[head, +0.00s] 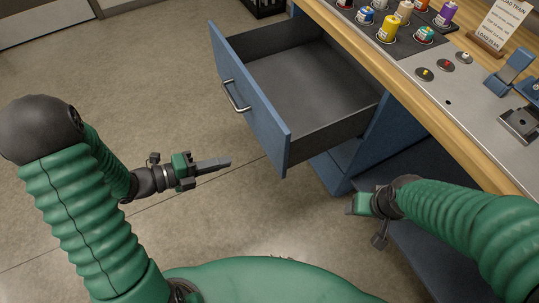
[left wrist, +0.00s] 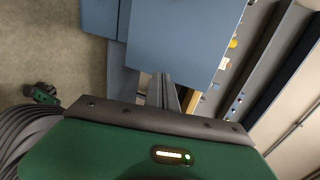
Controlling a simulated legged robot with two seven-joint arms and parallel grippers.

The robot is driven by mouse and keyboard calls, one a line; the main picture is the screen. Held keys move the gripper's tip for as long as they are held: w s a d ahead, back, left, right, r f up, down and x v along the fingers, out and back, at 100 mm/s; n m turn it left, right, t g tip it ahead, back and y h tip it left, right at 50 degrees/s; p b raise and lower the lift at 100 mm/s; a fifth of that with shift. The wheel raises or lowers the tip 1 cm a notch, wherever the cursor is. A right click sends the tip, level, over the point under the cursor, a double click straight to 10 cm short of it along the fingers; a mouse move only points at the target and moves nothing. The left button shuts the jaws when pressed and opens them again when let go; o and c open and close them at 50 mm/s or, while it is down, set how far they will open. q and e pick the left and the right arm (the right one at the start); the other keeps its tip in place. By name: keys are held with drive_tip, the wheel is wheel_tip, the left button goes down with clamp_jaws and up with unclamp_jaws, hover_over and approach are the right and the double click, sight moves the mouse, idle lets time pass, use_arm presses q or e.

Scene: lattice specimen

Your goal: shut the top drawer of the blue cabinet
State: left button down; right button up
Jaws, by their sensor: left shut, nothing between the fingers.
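The blue cabinet (head: 372,135) stands under the bench at the right of the head view. Its top drawer (head: 310,85) is pulled well out and is empty, with a grey inside. The blue drawer front (head: 252,100) carries a metal handle (head: 236,97). My left gripper (head: 222,163) is shut and empty, to the left of the drawer front and apart from it. In the left wrist view its fingers (left wrist: 165,92) show before a blue panel (left wrist: 185,35). My right gripper (head: 358,204) is low beside the cabinet; its fingers are mostly hidden.
The wooden bench top (head: 365,38) above the drawer holds several coloured cans (head: 390,28), a sign (head: 502,25) and blue fixtures (head: 512,70). The floor (head: 150,90) left of the drawer is clear.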

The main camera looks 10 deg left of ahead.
use_arm(q)
drive_tip(key=w+d, duration=0.1)
drive_tip(key=d, duration=0.2)
drive_tip(key=b, duration=0.3)
approach(273, 147)
drive_tip(key=w+d+f, duration=0.1)
drive_tip(key=d+f, duration=0.1)
drive_tip(key=d, duration=0.1)
drive_tip(key=w+d, duration=0.2)
drive_tip(key=shift+w+d+r, duration=0.2)
drive_tip(key=shift+d+r, duration=0.05)
drive_tip(key=shift+r, duration=0.05)
drive_tip(key=shift+a, duration=0.1)
use_arm(e)
drive_tip(key=x, duration=0.2)
drive_tip(key=shift+s+f, duration=0.25)
drive_tip(key=shift+f, duration=0.25)
use_arm(q)
drive_tip(key=shift+a, duration=0.1)
